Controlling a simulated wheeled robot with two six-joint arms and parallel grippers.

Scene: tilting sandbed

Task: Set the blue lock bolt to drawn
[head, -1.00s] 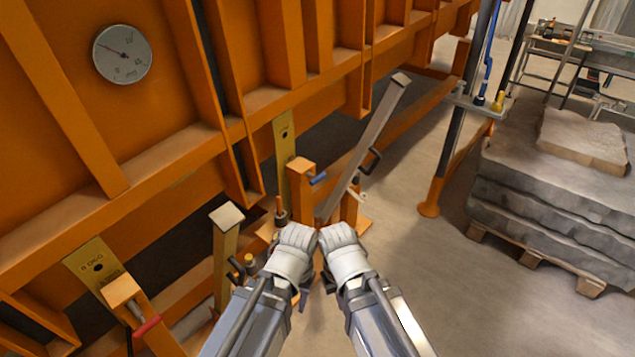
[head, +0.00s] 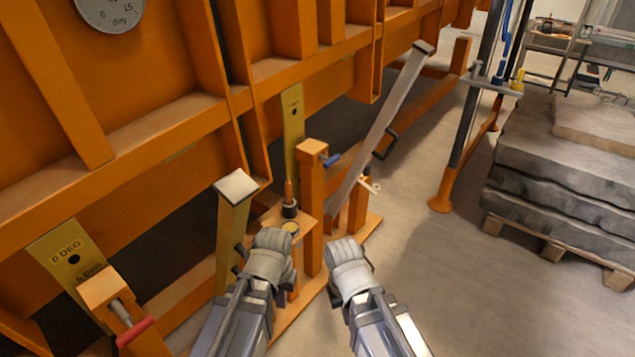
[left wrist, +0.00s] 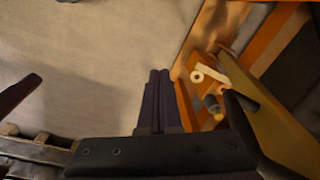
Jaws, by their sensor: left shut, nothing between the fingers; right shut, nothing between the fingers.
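The blue lock bolt (head: 331,160) sticks out to the right from the top of an orange post (head: 312,200), in front of a yellow plate with a hole (head: 293,135). Whether the bolt sits in a hole is hidden by the post. My left gripper (head: 271,243) is shut and empty, below and left of the bolt, in front of the post's base. In the left wrist view its dark fingers (left wrist: 158,100) are together. My right gripper (head: 345,252) is shut and empty, below the bolt and over the floor. Neither gripper touches the bolt.
A red-handled bolt (head: 135,331) is on another post at lower left. A slanted grey lever (head: 385,125) rises just right of the blue bolt. A square-topped yellow post (head: 236,186) stands left. Stone slabs (head: 550,170) lie on a pallet at right; floor between is clear.

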